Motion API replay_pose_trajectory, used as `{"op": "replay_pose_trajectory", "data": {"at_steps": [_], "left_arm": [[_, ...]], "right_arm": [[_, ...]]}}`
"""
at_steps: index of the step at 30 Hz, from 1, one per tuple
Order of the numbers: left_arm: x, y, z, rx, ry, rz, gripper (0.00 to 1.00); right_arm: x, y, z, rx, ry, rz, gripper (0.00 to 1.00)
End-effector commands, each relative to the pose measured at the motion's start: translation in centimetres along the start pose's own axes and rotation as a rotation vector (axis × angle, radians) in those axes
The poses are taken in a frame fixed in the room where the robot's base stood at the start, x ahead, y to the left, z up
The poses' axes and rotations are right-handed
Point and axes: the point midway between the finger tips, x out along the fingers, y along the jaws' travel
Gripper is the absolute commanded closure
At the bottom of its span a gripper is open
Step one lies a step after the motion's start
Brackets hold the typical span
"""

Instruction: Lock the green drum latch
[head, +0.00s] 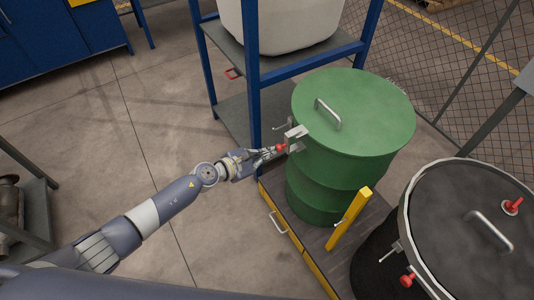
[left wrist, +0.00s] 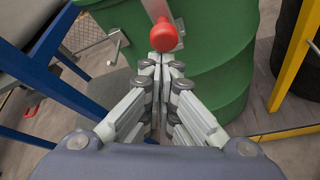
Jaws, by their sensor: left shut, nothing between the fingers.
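The green drum (head: 350,130) stands upright with its lid on and a metal handle (head: 328,114) on top. Its latch (head: 295,137) is a metal piece at the lid's left edge with a red knob (head: 281,148). In the left wrist view the red knob (left wrist: 163,36) sits just beyond the fingertips, on a pale lever against the drum wall (left wrist: 215,50). My left gripper (head: 276,152) is shut and empty, its tips (left wrist: 161,62) close to the knob; I cannot tell if they touch. My right gripper is out of view.
A blue-framed shelf (head: 253,80) with a white tub (head: 280,25) stands close behind and left of the drum. A yellow post (head: 348,218) rises from the platform in front. A black drum (head: 460,220) with red-knobbed latch stands at right. Open floor lies left.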

Motion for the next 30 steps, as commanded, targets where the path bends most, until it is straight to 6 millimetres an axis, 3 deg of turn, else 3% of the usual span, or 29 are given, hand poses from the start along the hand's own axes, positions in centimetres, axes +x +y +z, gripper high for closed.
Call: {"op": "replay_pose_trajectory", "data": {"at_steps": [30], "left_arm": [[-0.68, 0.57, 0.96, 0.0, -0.002, 0.002, 1.0]], "right_arm": [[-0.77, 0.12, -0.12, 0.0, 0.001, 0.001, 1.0]]}}
